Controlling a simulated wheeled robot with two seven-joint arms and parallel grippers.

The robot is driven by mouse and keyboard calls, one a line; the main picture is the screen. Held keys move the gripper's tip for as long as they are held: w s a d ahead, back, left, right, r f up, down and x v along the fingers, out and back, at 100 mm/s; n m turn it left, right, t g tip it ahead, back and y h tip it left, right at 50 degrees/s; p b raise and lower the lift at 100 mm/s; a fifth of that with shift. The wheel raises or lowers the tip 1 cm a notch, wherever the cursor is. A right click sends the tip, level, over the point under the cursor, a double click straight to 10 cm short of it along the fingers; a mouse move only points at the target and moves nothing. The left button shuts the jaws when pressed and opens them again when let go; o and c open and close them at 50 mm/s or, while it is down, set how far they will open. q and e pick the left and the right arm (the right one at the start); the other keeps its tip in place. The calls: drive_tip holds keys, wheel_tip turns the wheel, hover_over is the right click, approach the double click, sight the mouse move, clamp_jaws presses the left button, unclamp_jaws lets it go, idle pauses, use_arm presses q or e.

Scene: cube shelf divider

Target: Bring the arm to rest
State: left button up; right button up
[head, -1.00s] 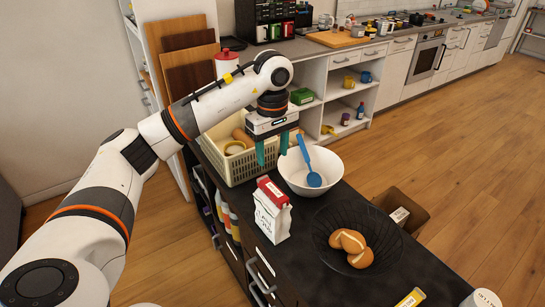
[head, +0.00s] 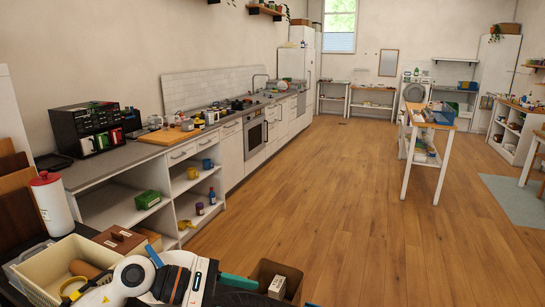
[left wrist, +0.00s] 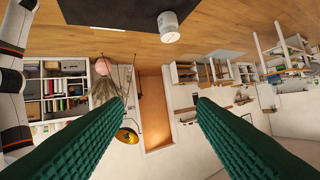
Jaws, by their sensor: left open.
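My left arm shows at the bottom of the head view, with its wrist and left gripper (head: 280,293) low in front of the camera. One teal finger points to the right, and the tip of the other shows at the bottom edge. The left wrist view shows both green ridged fingers of the left gripper (left wrist: 160,102) spread wide, with nothing between them. That view looks across the room and appears upside down. My right gripper is not in view.
A cream basket (head: 30,268) and a white canister with a red lid (head: 52,205) are at the lower left. A cardboard box (head: 263,271) is just beyond the gripper. Open floor lies to the right. A white can (left wrist: 168,25) stands on a dark top in the wrist view.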

use_arm(q)
wheel_tip(320, 180, up, 5)
drive_tip(key=s+d+n+t+h, duration=0.1)
drive_tip(key=d+n+t+h, duration=0.25)
drive_tip(key=n+h, duration=0.2)
drive_tip(key=w+a+r+n+t+y, duration=0.2)
drive_tip(key=a+n+t+y, duration=0.35)
drive_tip(key=n+t, duration=1)
drive_tip(key=s+a+f+n+g+y, duration=0.1)
drive_tip(key=a+f+n+g+y, duration=0.1)
drive_tip(key=a+f+n+y, duration=0.75)
drive_tip(key=s+a+f+n+g+y, duration=0.2)
drive_tip(key=f+n+y, duration=0.3)
drive_tip(key=n, duration=0.9)
drive_tip(key=s+a+f+n+g, duration=0.1)
drive_tip(key=s+f+n+g, duration=0.3)
drive_tip(key=s+f+g, duration=0.5)
drive_tip(key=s+f+n+g, duration=0.4)
drive_tip(key=s+f, duration=0.2)
drive_tip(key=s, duration=0.7)
wheel_tip(320, 180, down, 25)
drive_tip(key=g, duration=0.1)
drive_tip(key=s+a+f+g, duration=0.1)
drive_tip(key=s+a+f, duration=0.2)
drive_tip(key=s+f, duration=1.4)
drive_tip(key=shift+a+f, duration=0.15)
drive_tip(key=shift+f, duration=0.15)
